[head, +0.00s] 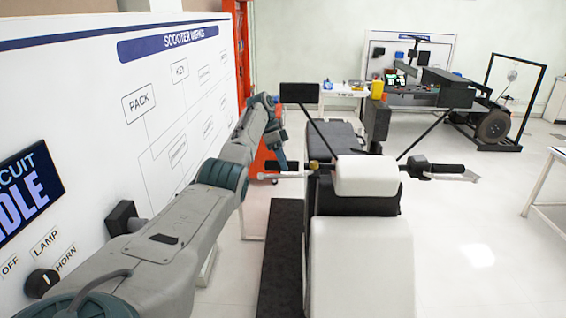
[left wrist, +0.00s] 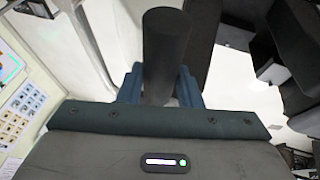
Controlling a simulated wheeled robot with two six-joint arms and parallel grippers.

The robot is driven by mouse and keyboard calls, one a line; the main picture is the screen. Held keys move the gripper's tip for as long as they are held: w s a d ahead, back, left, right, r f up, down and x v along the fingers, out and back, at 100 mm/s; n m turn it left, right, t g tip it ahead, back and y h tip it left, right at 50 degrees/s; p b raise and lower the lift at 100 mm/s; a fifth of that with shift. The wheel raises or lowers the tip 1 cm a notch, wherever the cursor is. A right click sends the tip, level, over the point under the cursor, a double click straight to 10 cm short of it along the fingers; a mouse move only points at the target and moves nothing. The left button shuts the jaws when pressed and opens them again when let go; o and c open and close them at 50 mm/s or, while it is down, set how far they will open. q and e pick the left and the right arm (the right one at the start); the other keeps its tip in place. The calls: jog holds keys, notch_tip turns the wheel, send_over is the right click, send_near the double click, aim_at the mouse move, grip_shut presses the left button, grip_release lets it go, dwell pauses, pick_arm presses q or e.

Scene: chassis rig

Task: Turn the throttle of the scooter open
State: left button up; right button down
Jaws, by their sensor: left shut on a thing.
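The scooter (head: 361,265) stands ahead with its white front toward me. Its handlebar has a dark grip with a lever on each side; the right-hand one in the picture (head: 449,168) is free. My left arm reaches along the left side, and my left gripper (head: 282,161) is at the grip on the picture's left. In the left wrist view, the black cylindrical throttle grip (left wrist: 167,45) stands between the blue fingers, which are shut on it. The fingers hide part of the grip, and how far it is turned cannot be told. My right gripper is not in view.
A white scooter wiring board (head: 150,150) with switches and a blue screen stands close along the left. Mirrors on stalks (head: 300,93) rise from the handlebar. A workbench (head: 345,95) and a wheeled chassis rig (head: 480,110) stand at the back.

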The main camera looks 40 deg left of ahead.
pick_arm(q)
jog(key=shift+r, duration=0.15)
jog(key=o, duration=1)
jog(key=shift+c, duration=0.2)
